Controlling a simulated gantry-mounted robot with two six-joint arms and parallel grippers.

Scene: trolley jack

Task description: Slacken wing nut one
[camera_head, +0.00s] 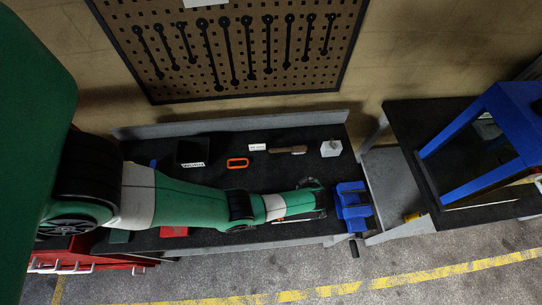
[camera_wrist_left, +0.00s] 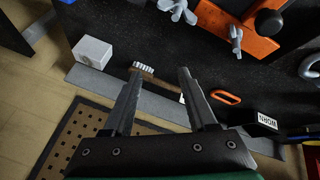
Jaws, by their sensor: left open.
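In the left wrist view an orange piece (camera_wrist_left: 239,25) with a dark round knob lies at the top right. A grey wing nut (camera_wrist_left: 236,39) stands on it, a second grey wing nut (camera_wrist_left: 178,9) is at the top edge, and a third grey winged part (camera_wrist_left: 310,66) is at the right edge. I cannot tell which is wing nut one. My left gripper (camera_wrist_left: 158,70) is open with nothing between its fingers, apart from the wing nuts. In the head view my left gripper (camera_head: 316,192) is over the bench near the blue vise; the wing nuts do not show. My right gripper is not seen.
The dark bench (camera_head: 220,180) holds a blue vise (camera_head: 352,205), a white block (camera_head: 331,148), a wooden-handled brush (camera_head: 288,150), an orange ring (camera_head: 237,163) and a black labelled box (camera_head: 192,152). A pegboard (camera_head: 235,45) with tools is behind. A blue frame (camera_head: 478,132) stands at right.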

